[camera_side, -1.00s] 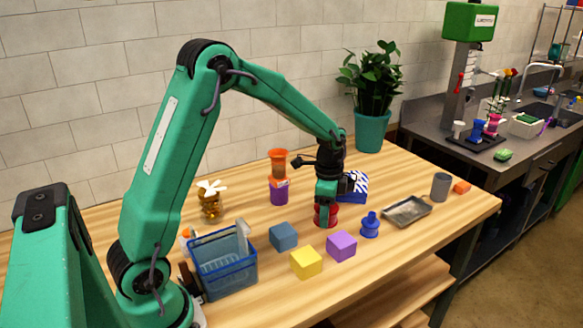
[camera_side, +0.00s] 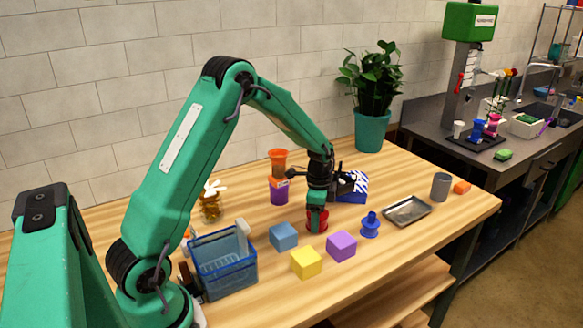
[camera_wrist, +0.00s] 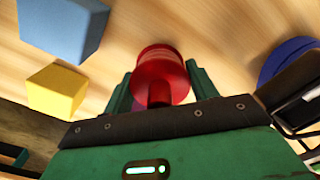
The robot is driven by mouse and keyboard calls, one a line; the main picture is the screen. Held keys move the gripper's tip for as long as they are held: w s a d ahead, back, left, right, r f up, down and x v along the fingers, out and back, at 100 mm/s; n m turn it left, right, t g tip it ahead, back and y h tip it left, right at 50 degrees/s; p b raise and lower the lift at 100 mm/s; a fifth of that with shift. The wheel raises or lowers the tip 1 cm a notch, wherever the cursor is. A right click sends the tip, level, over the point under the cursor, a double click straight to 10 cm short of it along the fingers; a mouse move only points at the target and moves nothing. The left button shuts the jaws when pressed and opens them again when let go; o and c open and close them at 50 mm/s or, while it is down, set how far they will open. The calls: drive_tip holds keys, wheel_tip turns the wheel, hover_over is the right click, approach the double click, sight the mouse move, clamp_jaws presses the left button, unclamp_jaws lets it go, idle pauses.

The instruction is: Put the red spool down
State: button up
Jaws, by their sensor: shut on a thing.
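The red spool (camera_side: 311,220) is at my gripper (camera_side: 317,215) in the side view, low over the wooden table, behind the purple cube. In the wrist view the red spool (camera_wrist: 160,72) sits between the two green fingers of my gripper (camera_wrist: 157,88), which are shut on it. Its broad round end points away from the gripper. I cannot tell whether the spool touches the table. Part of the spool is hidden by a finger in the side view.
Near the spool are a blue cube (camera_side: 283,237), a yellow cube (camera_side: 306,262), a purple cube (camera_side: 342,246) and a blue spool (camera_side: 370,225). A blue basket (camera_side: 225,275) stands left. A metal tray (camera_side: 407,211) lies right. Bare wood shows around the red spool.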

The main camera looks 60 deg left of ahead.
drive_tip(key=shift+f, duration=0.55)
drive_tip(key=shift+f, duration=0.2)
drive_tip(key=o, duration=1)
drive_tip(key=shift+r, duration=0.15)
wheel_tip(320, 180, up, 12)
drive_tip(key=shift+d+r, duration=0.1)
drive_tip(key=shift+r, duration=0.05)
